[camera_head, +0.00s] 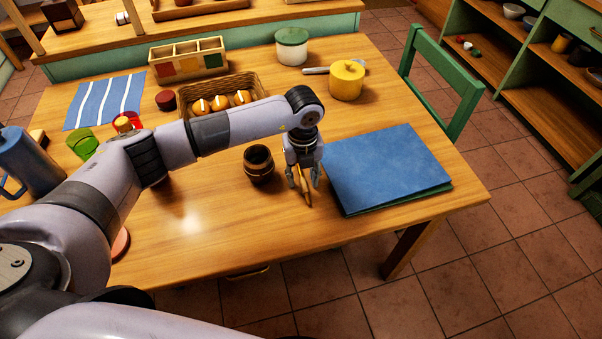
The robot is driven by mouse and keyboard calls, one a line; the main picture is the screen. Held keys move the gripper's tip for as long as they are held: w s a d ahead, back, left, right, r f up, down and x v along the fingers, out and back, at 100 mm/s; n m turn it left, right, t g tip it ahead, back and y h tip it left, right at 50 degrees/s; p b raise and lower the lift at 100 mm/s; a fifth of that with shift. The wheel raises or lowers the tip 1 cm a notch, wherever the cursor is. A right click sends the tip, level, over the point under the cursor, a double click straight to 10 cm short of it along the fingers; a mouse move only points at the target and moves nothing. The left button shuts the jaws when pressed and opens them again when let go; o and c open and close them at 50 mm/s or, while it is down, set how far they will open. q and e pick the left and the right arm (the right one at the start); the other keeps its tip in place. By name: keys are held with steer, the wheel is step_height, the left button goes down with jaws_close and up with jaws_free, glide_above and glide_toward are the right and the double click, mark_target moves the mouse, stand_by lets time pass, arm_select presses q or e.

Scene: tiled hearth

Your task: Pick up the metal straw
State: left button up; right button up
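My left gripper (304,181) points down at the near part of the wooden table, its two fingers spread apart. A thin, tan or brass-coloured stick (307,197) shows between and just beyond the fingers; it may be the metal straw, but its material is hard to tell. Its upper part is hidden by the gripper, and I cannot tell whether the fingers touch it. A silvery, narrow utensil (316,71) lies farther back, partly behind the yellow pot. My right gripper is out of view.
A dark barrel-shaped cup (258,164) stands just left of the gripper. A blue folder (386,166) lies close on its right. Behind are the yellow pot (346,81), a wicker basket (261,88) and a white-and-green canister (292,47). The table's front middle is clear.

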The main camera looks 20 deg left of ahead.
arm_select(q)
steer(key=shift+c, duration=0.2)
jaws_close()
steer(key=shift+r, duration=0.1)
